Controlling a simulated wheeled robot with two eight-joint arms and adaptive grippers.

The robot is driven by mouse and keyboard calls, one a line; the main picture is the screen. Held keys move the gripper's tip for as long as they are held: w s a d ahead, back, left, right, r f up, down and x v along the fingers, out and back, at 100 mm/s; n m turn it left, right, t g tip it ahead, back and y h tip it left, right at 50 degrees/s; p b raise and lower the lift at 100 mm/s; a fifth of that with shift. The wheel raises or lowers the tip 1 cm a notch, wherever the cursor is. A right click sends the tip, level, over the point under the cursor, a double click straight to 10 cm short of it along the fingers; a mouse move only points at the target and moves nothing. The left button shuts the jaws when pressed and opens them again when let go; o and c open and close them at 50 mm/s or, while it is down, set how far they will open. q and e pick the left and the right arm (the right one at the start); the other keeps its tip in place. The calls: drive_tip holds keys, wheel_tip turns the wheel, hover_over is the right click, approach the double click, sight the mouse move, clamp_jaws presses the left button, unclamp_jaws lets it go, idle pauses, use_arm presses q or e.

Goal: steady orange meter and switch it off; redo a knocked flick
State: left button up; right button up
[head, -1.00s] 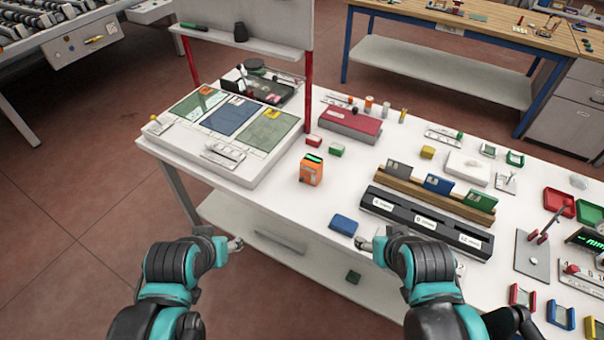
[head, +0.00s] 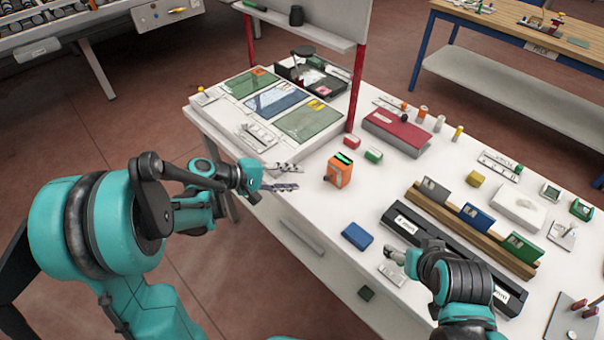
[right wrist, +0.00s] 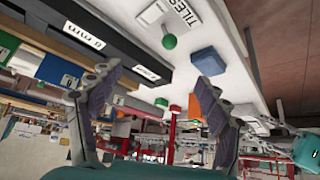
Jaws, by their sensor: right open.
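The orange meter (head: 339,170) stands upright on the white bench, with a lit green display on its top. The meter's switch is too small to make out.
A blue block (head: 357,236) lies between the meter and my right gripper. A red block (head: 352,141) and a green block (head: 373,156) lie behind the meter. A black rail (head: 420,235) and a wooden rack (head: 430,205) stand at right.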

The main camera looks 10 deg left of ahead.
drive_tip(key=w+a+r+n+g, duration=0.25)
drive_tip(key=w+r+n, duration=0.25)
drive_tip(key=w+n, duration=0.25)
drive_tip(key=n+g, duration=0.3)
drive_tip(key=n, duration=1.2)
approach(344, 158)
drive_tip(key=s+d+f, duration=0.2)
drive_tip(key=s+d, duration=0.1)
drive_tip(key=d, duration=0.1)
drive_tip(key=w+a+f+n, duration=0.1)
drive_tip(key=n, duration=0.1)
drive_tip(key=w+a+f+n+g, duration=0.1)
drive_tip(key=f+n, duration=0.1)
drive_tip(key=w+a+f+n, duration=0.1)
drive_tip(key=w+a+n, duration=0.1)
drive_tip(key=shift+w+f+g, duration=0.1)
drive_tip(key=shift+f+g, duration=0.15)
drive_tip(key=shift+f, duration=4)
